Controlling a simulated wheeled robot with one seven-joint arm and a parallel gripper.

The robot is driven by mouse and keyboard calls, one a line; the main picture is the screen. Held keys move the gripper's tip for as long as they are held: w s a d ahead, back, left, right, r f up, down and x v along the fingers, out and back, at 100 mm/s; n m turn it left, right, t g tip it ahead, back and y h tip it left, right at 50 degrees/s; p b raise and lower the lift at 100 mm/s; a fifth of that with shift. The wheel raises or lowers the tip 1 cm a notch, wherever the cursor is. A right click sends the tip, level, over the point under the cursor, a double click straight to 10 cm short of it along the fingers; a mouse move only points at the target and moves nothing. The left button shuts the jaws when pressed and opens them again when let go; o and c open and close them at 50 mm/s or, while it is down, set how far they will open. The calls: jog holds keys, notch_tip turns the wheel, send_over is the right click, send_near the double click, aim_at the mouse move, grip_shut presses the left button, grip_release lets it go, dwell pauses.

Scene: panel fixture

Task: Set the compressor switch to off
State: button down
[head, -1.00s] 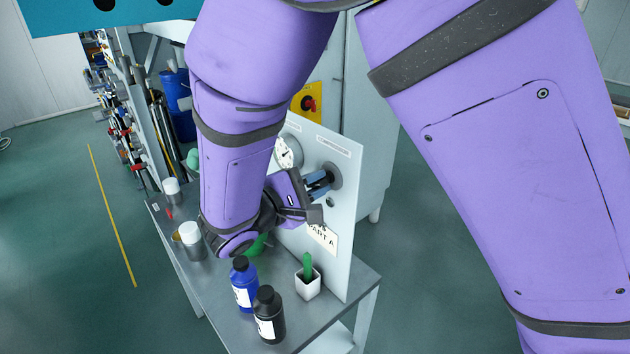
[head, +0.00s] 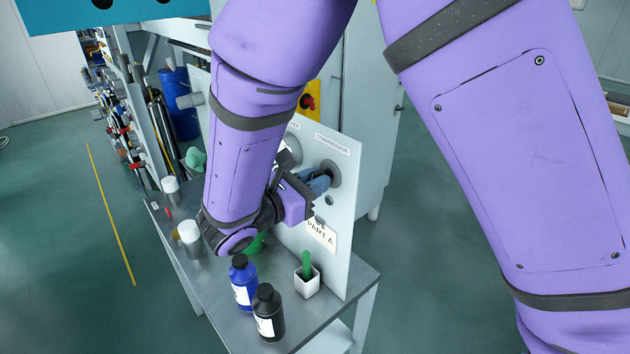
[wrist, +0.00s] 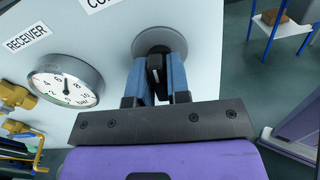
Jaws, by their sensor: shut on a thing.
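The compressor switch is a black knob (wrist: 155,68) with a white mark, on a round grey disc (wrist: 160,38). The disc also shows on the pale panel in the head view (head: 334,173), below a compressor label (head: 332,144). My gripper (wrist: 157,76) is shut on the knob, one blue finger on each side. In the head view my gripper (head: 320,182) reaches the panel from the left. In the wrist view the knob is nearly in line with the fingers, while the panel looks tilted. No off marking can be read.
Left of the switch is a receiver gauge (wrist: 66,80), with brass fittings (wrist: 16,97) beside it. Below, on the bench (head: 335,292), stand a blue bottle (head: 243,288), a black bottle (head: 268,315) and a white pot (head: 306,282). A red knob (head: 307,102) sits behind the panel.

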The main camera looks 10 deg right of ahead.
jog(key=shift+n, duration=0.7)
jog(key=c, duration=1.2)
grip_release()
jog(key=shift+o, duration=0.2)
jog(key=v, duration=1)
jog(key=shift+s+a, duration=0.25)
jog(key=shift+a, duration=0.1)
